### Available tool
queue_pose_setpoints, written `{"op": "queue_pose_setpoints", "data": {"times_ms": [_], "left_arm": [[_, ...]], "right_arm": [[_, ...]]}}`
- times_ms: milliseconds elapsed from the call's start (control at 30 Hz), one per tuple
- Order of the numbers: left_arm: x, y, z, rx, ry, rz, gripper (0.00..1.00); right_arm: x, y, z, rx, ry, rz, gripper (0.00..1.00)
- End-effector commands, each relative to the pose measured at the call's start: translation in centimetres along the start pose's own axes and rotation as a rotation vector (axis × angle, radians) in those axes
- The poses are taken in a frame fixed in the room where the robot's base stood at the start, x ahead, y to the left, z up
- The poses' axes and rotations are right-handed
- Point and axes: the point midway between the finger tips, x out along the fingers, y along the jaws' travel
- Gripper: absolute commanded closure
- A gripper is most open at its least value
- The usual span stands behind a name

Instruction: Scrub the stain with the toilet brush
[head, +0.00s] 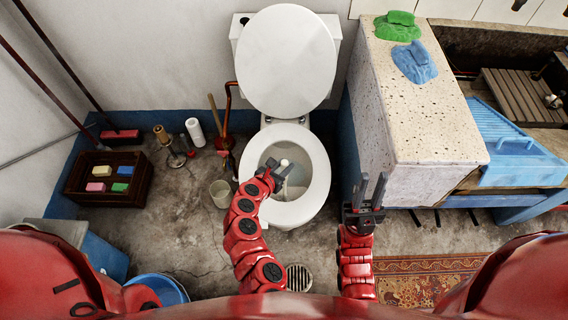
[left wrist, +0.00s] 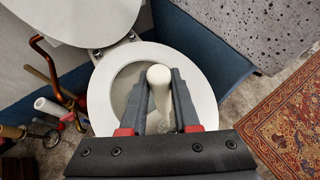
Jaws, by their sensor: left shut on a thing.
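The toilet (head: 318,185) stands against the back wall with its lid up; the open bowl also shows in the left wrist view (left wrist: 203,95). My left gripper (head: 277,170) is over the bowl, shut on the white handle of the toilet brush (left wrist: 158,78). The handle's rounded top (head: 285,162) shows between the fingers in the head view. The brush head is hidden below my gripper, so I cannot tell whether it touches the bowl. I cannot make out the stain. My right gripper (head: 368,190) is open and empty, right of the toilet.
A speckled stone block (head: 415,110) with green and blue cloths stands right of the toilet. A plunger, paper roll (head: 195,132) and a crate of soaps (head: 140,180) are at left. A floor drain (head: 299,277) and a rug (head: 425,282) lie in front.

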Motion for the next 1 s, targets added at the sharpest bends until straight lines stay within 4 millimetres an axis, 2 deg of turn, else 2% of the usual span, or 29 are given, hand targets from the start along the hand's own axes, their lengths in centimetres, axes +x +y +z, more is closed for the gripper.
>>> {"op": "queue_pose_setpoints", "data": {"times_ms": [267,667,1000], "left_arm": [[0.0,0.1,-0.1,0.000,-0.001,0.001,1.00],[-0.9,1.9,-0.7,-0.001,0.000,0.001,1.00],[-0.9,2.0,-0.7,0.000,0.001,0.000,1.00]], "right_arm": [[-0.1,0.0,0.0,0.000,0.000,0.000,0.72],[-0.7,0.0,0.1,0.000,0.000,0.000,0.72],[-0.7,0.0,0.1,0.000,0.000,0.000,0.72]]}}
